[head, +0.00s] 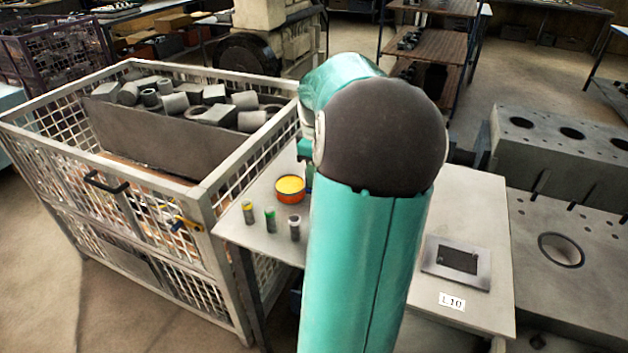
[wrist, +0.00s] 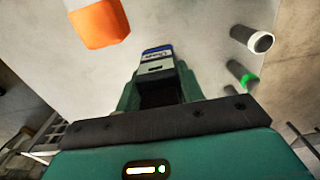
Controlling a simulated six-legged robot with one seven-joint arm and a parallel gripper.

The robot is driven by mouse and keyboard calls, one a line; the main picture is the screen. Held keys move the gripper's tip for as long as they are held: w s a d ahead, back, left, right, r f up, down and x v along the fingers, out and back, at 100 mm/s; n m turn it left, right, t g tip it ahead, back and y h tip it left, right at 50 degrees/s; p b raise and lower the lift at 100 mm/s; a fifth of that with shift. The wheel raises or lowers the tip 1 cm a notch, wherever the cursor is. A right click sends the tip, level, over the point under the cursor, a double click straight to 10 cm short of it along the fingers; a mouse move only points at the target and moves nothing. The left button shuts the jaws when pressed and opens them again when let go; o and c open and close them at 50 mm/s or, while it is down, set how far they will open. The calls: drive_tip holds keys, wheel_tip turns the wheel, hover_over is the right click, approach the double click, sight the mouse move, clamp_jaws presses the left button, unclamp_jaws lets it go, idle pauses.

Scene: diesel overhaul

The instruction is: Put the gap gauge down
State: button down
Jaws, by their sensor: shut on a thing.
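The gap gauge (wrist: 157,58), a small block with a blue and white top and dark lettering, is between the fingers of my gripper (wrist: 158,78) in the wrist view. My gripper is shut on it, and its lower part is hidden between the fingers. The pale table top lies beyond it; I cannot tell whether the gauge touches it. In the head view my teal arm reaches over the grey table (head: 470,212) and hides my gripper.
An orange tin (head: 290,189) with yellow contents and three small cylinders (head: 270,220) stand at the table's left. A framed dark plate (head: 457,262) and an L10 label (head: 452,301) lie at the right, with bare table around. A mesh crate (head: 222,180) adjoins the left.

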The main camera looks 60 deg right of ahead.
drive_tip(key=shift+w+d+f, duration=0.15)
drive_tip(key=shift+w+f, duration=0.1)
drive_tip(key=shift+f, duration=1.55)
drive_tip(key=shift+f, duration=0.15)
drive_tip(key=c, duration=0.9)
unclamp_jaws()
